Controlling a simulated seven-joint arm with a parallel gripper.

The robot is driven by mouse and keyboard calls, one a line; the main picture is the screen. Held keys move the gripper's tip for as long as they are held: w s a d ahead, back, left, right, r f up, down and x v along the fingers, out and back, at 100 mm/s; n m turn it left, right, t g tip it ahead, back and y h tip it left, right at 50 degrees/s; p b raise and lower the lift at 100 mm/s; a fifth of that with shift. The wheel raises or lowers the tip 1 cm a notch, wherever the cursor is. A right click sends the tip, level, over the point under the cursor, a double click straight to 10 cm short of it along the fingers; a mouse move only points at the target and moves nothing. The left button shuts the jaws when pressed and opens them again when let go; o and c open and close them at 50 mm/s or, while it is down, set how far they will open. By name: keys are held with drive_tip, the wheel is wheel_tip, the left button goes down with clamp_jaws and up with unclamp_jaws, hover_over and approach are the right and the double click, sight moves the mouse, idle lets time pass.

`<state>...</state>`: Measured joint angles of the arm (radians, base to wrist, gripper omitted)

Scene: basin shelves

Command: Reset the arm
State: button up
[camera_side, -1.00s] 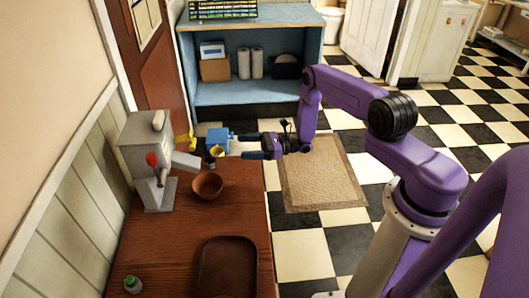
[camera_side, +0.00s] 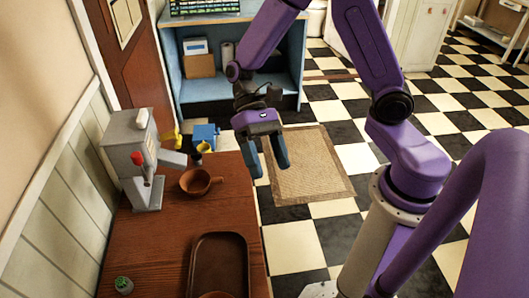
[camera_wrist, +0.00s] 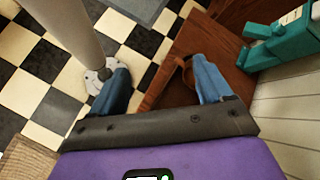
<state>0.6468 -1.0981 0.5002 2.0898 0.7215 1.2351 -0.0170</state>
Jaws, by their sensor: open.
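My gripper (camera_side: 270,168) is purple with two blue fingers. It hangs in the air pointing downward, just right of the wooden counter (camera_side: 165,240) and over the checkered floor. Its fingers are spread apart with nothing between them. In the wrist view the gripper (camera_wrist: 160,75) also shows two separated blue fingers, with floor and the wooden counter edge beyond them.
A grey machine with a red knob (camera_side: 137,158) stands at the counter's left. A dark tray (camera_side: 219,262) lies in front. Blue shelves (camera_side: 288,52) stand behind.

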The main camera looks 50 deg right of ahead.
drive_tip(key=s+d+r+n+t+h, duration=0.4)
drive_tip(key=s+d+n+t, duration=0.4)
drive_tip(key=s+n, duration=0.2)
drive_tip(key=r+n, duration=0.1)
drive_tip(key=n, duration=0.1)
drive_tip(key=shift+s+d+r+n+t, duration=0.15)
drive_tip(key=shift+s+n+t, duration=0.15)
drive_tip(key=shift+n, duration=0.1)
